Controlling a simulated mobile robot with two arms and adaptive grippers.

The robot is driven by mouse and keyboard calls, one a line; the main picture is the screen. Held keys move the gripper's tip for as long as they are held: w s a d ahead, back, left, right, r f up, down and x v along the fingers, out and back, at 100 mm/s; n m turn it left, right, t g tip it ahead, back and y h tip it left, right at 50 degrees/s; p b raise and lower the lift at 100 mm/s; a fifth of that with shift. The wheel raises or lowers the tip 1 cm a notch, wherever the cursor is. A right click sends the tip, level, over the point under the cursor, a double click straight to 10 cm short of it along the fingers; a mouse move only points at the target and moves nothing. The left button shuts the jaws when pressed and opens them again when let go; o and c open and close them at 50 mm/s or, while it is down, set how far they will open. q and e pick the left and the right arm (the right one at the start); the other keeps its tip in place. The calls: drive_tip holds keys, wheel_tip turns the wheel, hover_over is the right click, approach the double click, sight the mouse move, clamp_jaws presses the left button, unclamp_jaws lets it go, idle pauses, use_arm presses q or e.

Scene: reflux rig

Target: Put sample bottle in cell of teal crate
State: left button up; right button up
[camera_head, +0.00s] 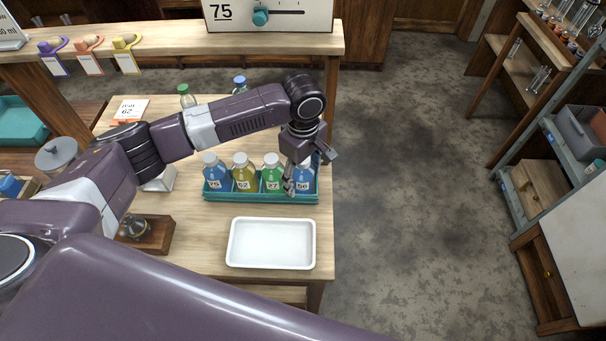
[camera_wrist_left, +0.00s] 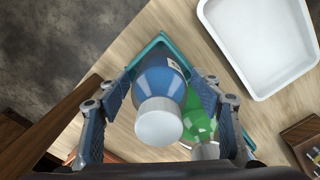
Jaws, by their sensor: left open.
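The teal crate (camera_head: 262,198) stands on the wooden table and holds a row of capped sample bottles. From left to right they are blue bottle 75 (camera_head: 214,180), yellow bottle 52 (camera_head: 243,180), green bottle 27 (camera_head: 271,180) and blue bottle 56 (camera_head: 304,182). My left gripper (camera_head: 308,166) is over the right end of the crate, at bottle 56, and partly covers it. In the left wrist view the open fingers stand on both sides of this blue bottle (camera_wrist_left: 158,85) with its white cap; contact cannot be told. The green bottle (camera_wrist_left: 200,122) is close beside it. My right gripper is out of view.
A white tray (camera_head: 271,243) lies in front of the crate. Behind my left arm stand a green-capped bottle (camera_head: 187,97) and a blue-capped bottle (camera_head: 240,84). A card reading 62 (camera_head: 131,109) is at the back left. Open floor lies right of the table.

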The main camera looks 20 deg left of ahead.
use_arm(q)
drive_tip(key=shift+r, duration=0.15)
wheel_tip(320, 180, up, 12)
drive_tip(key=shift+b, duration=1)
